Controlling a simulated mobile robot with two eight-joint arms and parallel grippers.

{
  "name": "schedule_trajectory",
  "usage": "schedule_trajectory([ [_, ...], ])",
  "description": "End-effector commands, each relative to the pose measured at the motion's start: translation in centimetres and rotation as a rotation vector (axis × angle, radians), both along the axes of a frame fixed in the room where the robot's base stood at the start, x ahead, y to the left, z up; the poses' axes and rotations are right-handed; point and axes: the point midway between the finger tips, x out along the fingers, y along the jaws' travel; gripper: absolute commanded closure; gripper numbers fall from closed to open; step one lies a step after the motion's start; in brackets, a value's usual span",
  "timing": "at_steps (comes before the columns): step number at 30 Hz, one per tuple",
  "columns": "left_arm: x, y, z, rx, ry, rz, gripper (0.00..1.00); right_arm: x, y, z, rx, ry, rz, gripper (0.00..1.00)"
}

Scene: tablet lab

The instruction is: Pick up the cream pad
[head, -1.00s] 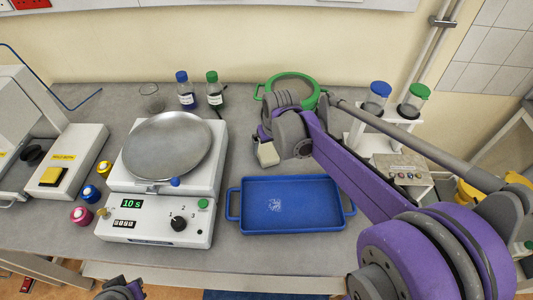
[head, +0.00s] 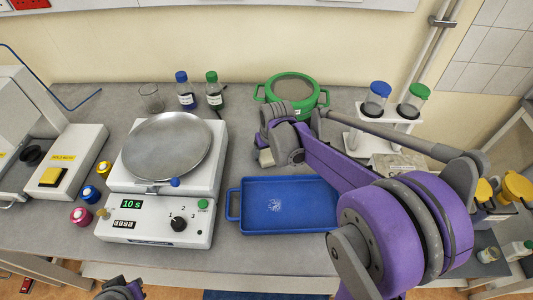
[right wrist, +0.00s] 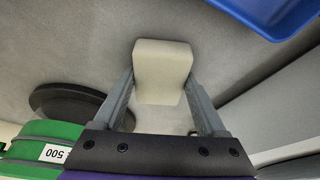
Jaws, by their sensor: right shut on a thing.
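The cream pad (right wrist: 161,62) is a small pale block with rounded edges, between the two grey fingers in the right wrist view. My right gripper (right wrist: 163,92) is shut on it, one finger on each side. In the head view the pad (head: 266,158) shows only in part, below my right wrist and behind the blue tray's far left corner. My right gripper (head: 267,150) is largely hidden there by my own arm. I cannot tell whether the pad touches the bench. Part of my left arm shows at the bottom edge, without its fingers.
The blue tray (head: 238,184) lies in front of the pad. A green pot (head: 318,98) stands close behind my right wrist. The hotplate device (head: 150,222) is to the left. A white rack (head: 362,123) with capped vessels stands right. Bare bench lies between hotplate and pad.

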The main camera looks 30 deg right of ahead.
Motion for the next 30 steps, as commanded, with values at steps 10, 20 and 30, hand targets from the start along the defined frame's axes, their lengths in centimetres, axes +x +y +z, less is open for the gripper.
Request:
schedule_trajectory([
  [10, 0.0, 0.0, 0.0, 0.000, 0.000, 0.000, 1.00, 0.0, 0.0, 0.2, 0.000, 0.000, 0.000, 0.88],
  [20, 0.2, 0.0, 0.5, 0.000, -0.004, 0.000, 1.00, 0.0, 0.0, 4.6, 0.000, -0.001, 0.000, 0.88],
  [30, 0.4, 0.0, 0.9, 0.000, -0.007, 0.000, 1.00, 0.0, 0.0, 9.7, 0.000, 0.000, 0.000, 0.88],
])
